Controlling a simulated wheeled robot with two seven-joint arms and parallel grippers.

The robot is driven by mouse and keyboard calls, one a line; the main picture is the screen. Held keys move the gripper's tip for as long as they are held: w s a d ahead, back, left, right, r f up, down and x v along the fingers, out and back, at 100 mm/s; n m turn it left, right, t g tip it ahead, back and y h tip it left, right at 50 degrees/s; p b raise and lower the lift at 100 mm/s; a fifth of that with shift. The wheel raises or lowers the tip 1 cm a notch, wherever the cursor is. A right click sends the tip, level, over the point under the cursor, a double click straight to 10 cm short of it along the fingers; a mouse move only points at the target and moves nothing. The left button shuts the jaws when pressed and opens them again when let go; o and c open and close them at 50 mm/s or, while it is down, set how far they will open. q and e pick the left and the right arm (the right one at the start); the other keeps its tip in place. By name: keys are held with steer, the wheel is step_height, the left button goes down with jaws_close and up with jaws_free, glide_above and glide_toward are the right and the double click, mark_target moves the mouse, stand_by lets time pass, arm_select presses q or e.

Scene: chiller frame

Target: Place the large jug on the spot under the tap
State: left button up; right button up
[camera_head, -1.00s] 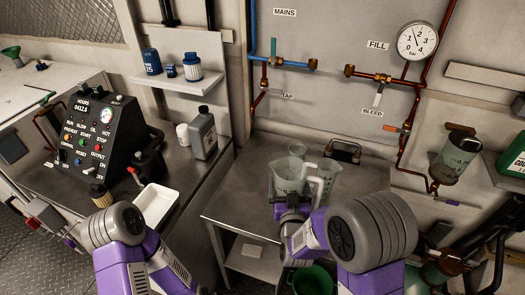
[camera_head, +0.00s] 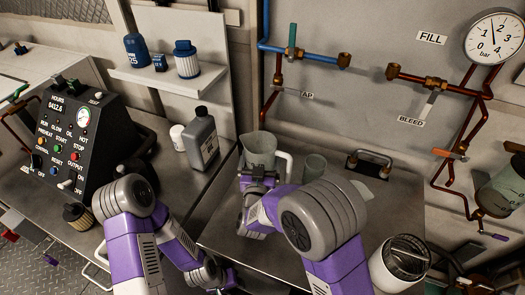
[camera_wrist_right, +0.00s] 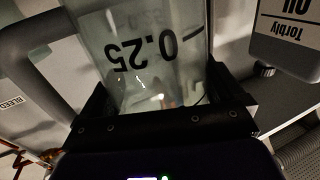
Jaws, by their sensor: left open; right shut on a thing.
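The large jug (camera_head: 260,147) is clear, with a pale handle on its right, and stands upright on or just above the steel bench. My right gripper (camera_head: 258,178) is shut on its near side. The right wrist view shows the jug wall (camera_wrist_right: 150,45), with an upside-down 0.25 mark, between the fingers. The tap (camera_head: 266,104) is a copper pipe bending down from the wall, its lower end just above and behind the jug rim. The jug and gripper hide the spot below, and I cannot tell whether the base touches. My left gripper (camera_head: 226,274) is low at the front, open, its fingertips mostly hidden.
A small clear beaker (camera_head: 314,166) stands right of the jug, with a dark handle (camera_head: 366,162) beyond. A grey bottle (camera_head: 201,140) and a white cup (camera_head: 178,137) stand on the left counter.

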steer(key=w+f, duration=0.1)
steer(key=w, duration=0.1)
steer(key=w+f+b, duration=0.1)
steer(key=w, duration=0.2)
steer(key=w+f+b, duration=0.1)
steer(key=w, duration=0.2)
steer(key=shift+d+f, duration=0.25)
steer(key=shift+d, duration=0.05)
steer(key=shift+f, duration=0.15)
steer(key=o, duration=0.7)
steer(key=shift+o, duration=0.2)
